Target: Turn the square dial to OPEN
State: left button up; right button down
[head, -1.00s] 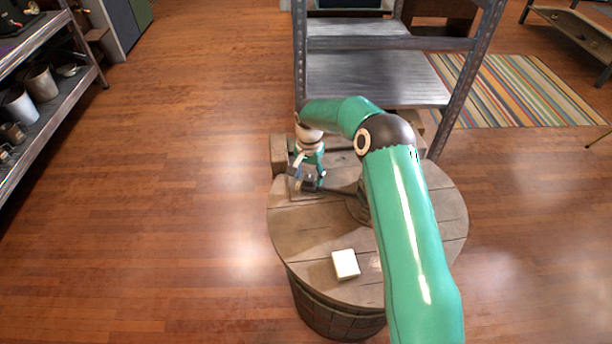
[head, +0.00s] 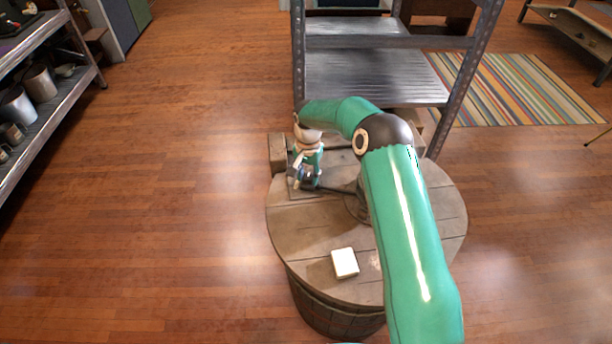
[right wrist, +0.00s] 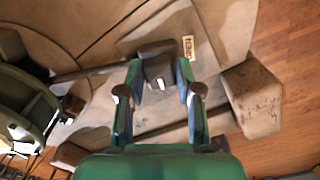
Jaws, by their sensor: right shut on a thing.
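The square dial (right wrist: 158,66) is a grey-brown block on a flat wooden plate, seen between my right fingers in the right wrist view. My right gripper (right wrist: 160,78) is shut on it, one finger at each side. In the head view my right gripper (head: 306,181) points down at the left side of the round barrel top (head: 310,238), and it covers the dial there. A small pale label (right wrist: 188,47) lies on the plate just beyond the dial; its lettering is too small to read surely. My left gripper is in neither view.
A white square block (head: 345,263) lies on the front of the barrel top. Wooden blocks and dark bars surround the plate; one block (right wrist: 252,97) is right of my fingers. A metal shelf (head: 375,78) stands close behind the barrel. Floor to the left is clear.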

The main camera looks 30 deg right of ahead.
jog(key=shift+w+n, duration=0.2)
jog(key=shift+n, duration=0.1)
jog(key=n+b, duration=0.1)
jog(key=n, duration=0.2)
jog(key=shift+b, duration=0.4)
jog(key=n+b, duration=0.1)
jog(key=n, duration=0.3)
jog(key=shift+w+r, duration=0.1)
jog(key=shift+r, duration=0.05)
jog(key=n, duration=1)
jog(key=shift+r, duration=0.1)
